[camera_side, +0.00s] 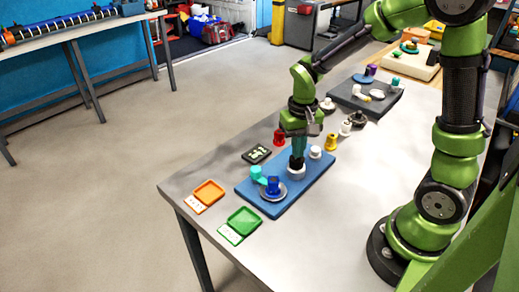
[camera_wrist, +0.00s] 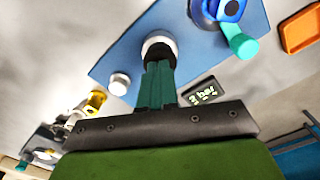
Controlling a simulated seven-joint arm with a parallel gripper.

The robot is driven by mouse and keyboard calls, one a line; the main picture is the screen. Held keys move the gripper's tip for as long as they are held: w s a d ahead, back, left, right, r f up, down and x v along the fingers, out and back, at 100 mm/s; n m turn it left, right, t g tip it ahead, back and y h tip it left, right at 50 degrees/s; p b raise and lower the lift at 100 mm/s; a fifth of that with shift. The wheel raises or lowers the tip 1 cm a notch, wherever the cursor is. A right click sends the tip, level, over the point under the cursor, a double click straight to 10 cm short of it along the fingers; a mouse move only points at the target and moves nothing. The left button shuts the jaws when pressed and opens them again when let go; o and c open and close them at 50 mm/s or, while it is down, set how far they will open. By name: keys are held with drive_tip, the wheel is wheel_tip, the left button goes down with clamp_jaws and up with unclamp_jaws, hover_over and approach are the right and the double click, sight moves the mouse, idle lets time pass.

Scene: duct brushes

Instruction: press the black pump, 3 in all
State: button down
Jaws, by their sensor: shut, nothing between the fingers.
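The black pump (camera_side: 297,163) stands in a white collar on the blue board (camera_side: 247,187). In the wrist view the black pump (camera_wrist: 160,49) shows just beyond my fingertips, with the pale collar around it. My gripper (camera_side: 298,155) points down directly over the pump, its teal fingers together and empty. In the wrist view my gripper (camera_wrist: 158,64) covers part of the pump's top. The tips are at or very close to the top; I cannot tell if they press it.
On the board are a white knob (camera_side: 316,152), a teal handle (camera_side: 258,174) and a blue knob on a grey disc (camera_side: 272,187). A dark display (camera_side: 257,153) lies behind. Orange (camera_side: 208,193) and green (camera_side: 243,221) trays sit in front. Red (camera_side: 279,137) and yellow (camera_side: 330,142) pieces stand nearby.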

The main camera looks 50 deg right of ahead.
drive_tip(key=shift+r, duration=3)
drive_tip(key=shift+s+a+f, duration=0.1)
drive_tip(key=shift+a+f, duration=0.05)
drive_tip(key=shift+f, duration=0.05)
drive_tip(key=s+a+r+n+t+y, duration=0.2)
drive_tip(key=s+a+r+t, duration=0.4)
drive_tip(key=s+r, duration=0.3)
drive_tip(key=shift+r+t, duration=0.6)
drive_tip(key=shift+r, duration=0.1)
